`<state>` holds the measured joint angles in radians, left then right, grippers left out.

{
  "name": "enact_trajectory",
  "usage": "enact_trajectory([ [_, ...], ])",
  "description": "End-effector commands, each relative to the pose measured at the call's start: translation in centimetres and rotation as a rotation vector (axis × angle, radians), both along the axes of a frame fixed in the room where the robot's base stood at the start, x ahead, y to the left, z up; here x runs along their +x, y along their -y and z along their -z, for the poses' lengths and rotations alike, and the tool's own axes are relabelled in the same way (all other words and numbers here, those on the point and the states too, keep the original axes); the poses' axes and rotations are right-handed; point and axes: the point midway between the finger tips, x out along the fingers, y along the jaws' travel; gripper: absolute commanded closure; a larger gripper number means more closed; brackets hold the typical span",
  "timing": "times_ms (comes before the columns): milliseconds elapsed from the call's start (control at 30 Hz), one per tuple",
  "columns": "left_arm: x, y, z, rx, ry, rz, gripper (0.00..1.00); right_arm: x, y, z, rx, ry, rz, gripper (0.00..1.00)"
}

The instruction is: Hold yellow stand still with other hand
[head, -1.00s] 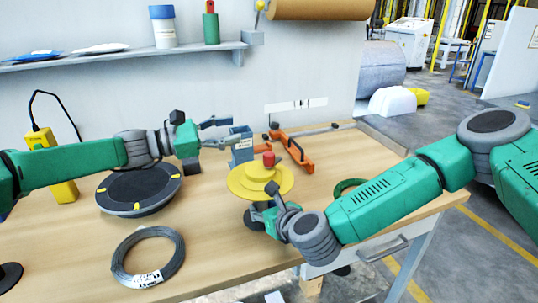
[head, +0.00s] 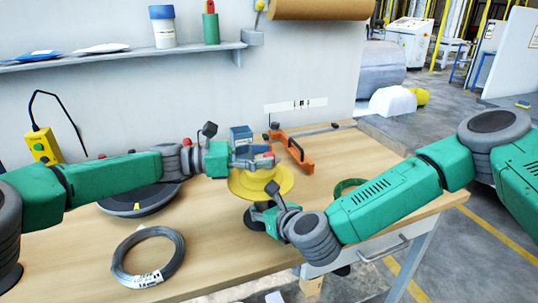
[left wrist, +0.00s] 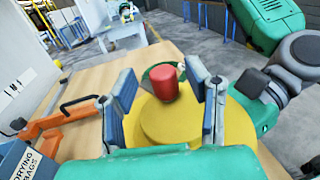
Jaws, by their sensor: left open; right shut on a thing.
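My right gripper (head: 258,212) is at the stand's near edge, low by the table. It is shut on the stand's near side; its fingertips are mostly hidden.
A wire coil (head: 148,257) lies at the front left, by a black turntable (head: 140,203). A blue drying-bags box (head: 241,135) and an orange tool (head: 293,147) stand behind the stand. A green ring (head: 348,187) lies to its right.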

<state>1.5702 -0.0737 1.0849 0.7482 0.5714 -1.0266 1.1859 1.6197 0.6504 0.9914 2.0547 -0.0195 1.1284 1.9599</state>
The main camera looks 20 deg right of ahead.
Motion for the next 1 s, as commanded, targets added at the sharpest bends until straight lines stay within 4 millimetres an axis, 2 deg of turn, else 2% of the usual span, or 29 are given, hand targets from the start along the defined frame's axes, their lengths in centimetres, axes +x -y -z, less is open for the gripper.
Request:
enact_trajectory([
  [167, -0.24, 1.3, -0.01, -0.002, -0.001, 0.0, 0.57, 0.02, 0.0, 0.02, -0.001, -0.001, 0.002, 1.0],
  [433, -0.27, 1.43, -0.03, -0.002, -0.001, -0.001, 0.57, 0.03, -0.04, 0.02, -0.001, -0.001, 0.002, 1.0],
  [467, -0.26, 1.42, -0.04, -0.002, -0.001, -0.001, 0.6, 0.03, -0.04, 0.02, -0.001, -0.001, 0.002, 1.0],
  [500, -0.26, 1.42, -0.04, -0.002, -0.001, -0.001, 0.75, 0.03, -0.04, 0.02, -0.001, -0.001, 0.002, 1.0],
  [567, -0.25, 1.41, -0.04, -0.002, -0.001, -0.001, 0.96, 0.03, -0.04, 0.02, -0.002, -0.001, 0.001, 1.0],
  [600, -0.25, 1.41, -0.04, -0.002, 0.0, -0.001, 1.0, 0.03, -0.04, 0.02, -0.002, -0.001, 0.001, 1.0],
  [1000, -0.04, 1.31, -0.06, -0.007, -0.002, -0.042, 1.0, -0.01, -0.08, 0.04, -0.001, -0.001, 0.0, 1.0],
])
